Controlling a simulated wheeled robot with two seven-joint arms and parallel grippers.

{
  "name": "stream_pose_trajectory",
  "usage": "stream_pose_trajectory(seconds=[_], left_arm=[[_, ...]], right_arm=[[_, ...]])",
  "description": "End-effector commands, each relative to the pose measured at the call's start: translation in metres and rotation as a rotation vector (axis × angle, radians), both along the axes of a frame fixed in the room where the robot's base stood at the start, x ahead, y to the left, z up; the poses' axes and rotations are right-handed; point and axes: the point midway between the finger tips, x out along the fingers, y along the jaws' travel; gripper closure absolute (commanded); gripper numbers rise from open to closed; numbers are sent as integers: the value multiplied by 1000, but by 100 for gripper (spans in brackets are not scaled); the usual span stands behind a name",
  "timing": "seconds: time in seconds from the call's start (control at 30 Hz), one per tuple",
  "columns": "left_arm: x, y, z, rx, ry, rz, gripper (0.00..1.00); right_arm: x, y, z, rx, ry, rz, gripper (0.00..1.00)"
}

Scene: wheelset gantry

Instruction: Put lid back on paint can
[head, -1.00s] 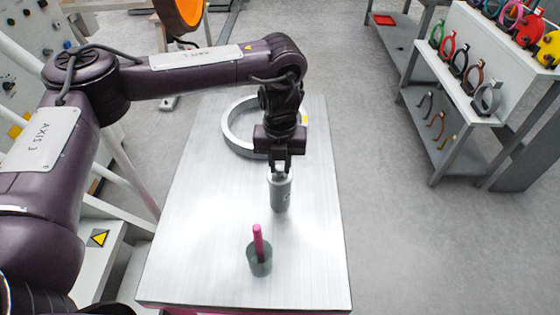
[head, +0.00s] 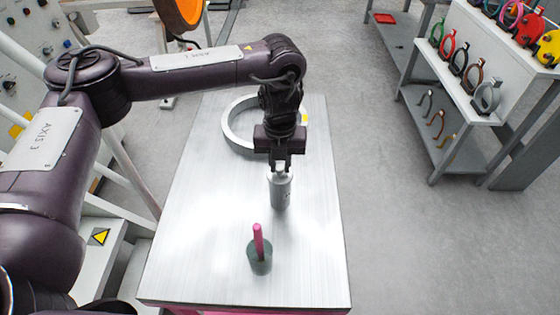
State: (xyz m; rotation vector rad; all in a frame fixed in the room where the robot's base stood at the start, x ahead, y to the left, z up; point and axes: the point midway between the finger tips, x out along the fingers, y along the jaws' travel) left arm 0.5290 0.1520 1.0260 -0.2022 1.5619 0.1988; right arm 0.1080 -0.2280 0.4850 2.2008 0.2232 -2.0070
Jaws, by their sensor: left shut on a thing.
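My left gripper (head: 281,168) points down over the middle of the table and is shut at the top of a grey cylindrical can (head: 280,193). The can is upright and its top is partly hidden by the fingers. I cannot make out a separate lid, nor tell whether the fingers hold a lid or the can itself. My right gripper is not in view.
The metal table (head: 200,250) bears a grey-green cup (head: 260,265) with a pink stick (head: 258,240) near its front, and a large metal ring (head: 233,140) behind my gripper. The table's right side is clear. Shelves (head: 440,110) with coloured rings stand at the right.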

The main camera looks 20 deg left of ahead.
Motion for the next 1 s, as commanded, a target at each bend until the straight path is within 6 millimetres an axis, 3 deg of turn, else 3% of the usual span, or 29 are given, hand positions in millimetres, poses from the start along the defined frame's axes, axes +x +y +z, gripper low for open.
stream_pose_trajectory(seconds=[0.17,0.2,0.37,0.57,0.73,1.0], left_arm=[[0,0,0,0,0,-1,100],[0,0,0,0,0,-1,76],[0,0,0,0,0,-1,55],[0,0,0,0,0,-1,54],[0,0,0,0,0,-1,32],[0,0,0,0,0,0,32]], right_arm=[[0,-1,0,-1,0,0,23],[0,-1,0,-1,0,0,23],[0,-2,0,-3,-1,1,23],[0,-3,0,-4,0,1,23],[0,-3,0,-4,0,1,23],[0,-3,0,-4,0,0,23]])
